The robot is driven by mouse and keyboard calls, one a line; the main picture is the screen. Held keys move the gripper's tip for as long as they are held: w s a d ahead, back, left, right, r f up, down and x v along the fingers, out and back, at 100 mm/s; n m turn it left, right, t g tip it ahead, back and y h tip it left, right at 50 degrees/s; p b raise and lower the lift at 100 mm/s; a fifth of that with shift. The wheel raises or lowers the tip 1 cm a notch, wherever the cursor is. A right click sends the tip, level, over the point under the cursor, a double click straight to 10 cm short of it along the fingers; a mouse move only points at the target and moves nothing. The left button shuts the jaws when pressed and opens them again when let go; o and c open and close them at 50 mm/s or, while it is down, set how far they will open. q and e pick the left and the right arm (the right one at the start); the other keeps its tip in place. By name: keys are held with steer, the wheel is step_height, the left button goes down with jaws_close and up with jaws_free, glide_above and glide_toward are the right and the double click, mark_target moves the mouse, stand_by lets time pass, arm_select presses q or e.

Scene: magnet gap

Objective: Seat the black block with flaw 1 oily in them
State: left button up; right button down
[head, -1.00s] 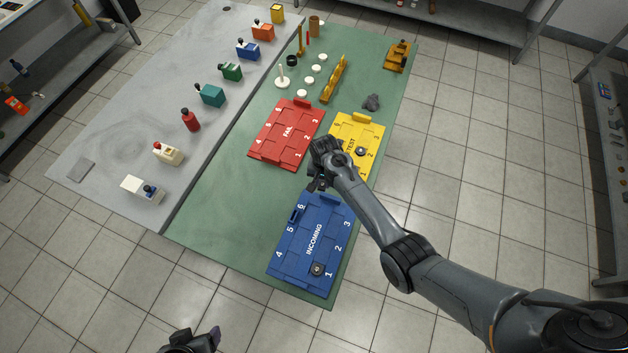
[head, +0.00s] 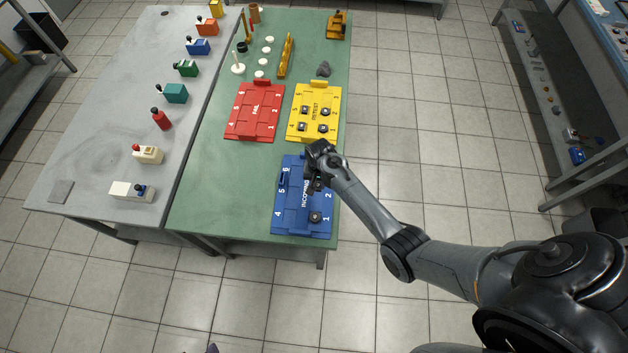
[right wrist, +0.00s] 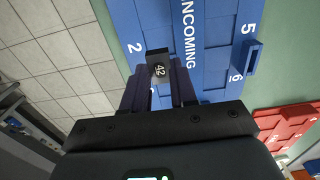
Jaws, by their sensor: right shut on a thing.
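My right gripper (head: 316,184) is over the blue INCOMING tray (head: 290,222). It is shut on a black block with a round label reading 42 (right wrist: 159,66), near the tray's number 2 side. I cannot tell whether that block touches the tray. Another black block (head: 315,217) sits at position 1 of the blue tray. The yellow RETEST tray (head: 312,88) behind it holds several black blocks (head: 325,129). The red FAIL tray (head: 254,108) looks empty. Only a tip of my left gripper (head: 212,348) shows at the bottom edge. No oily flaw is readable.
The trays lie on a green bench (head: 215,190). A grey bench (head: 105,120) on the left carries several coloured bottles and boxes. White discs, a yellow rack (head: 287,56) and a grey lump (head: 323,69) stand farther back. Green surface left of the blue tray is clear.

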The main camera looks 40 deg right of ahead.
mark_target(318, 186)
steer(key=shift+s+a+f, duration=0.15)
steer(key=shift+a, duration=0.05)
steer(key=shift+p, duration=0.5)
steer(key=shift+f+b, duration=1.8)
steer(key=shift+f, duration=0.9)
steer(key=shift+b, duration=0.3)
steer(key=shift+f, duration=0.25)
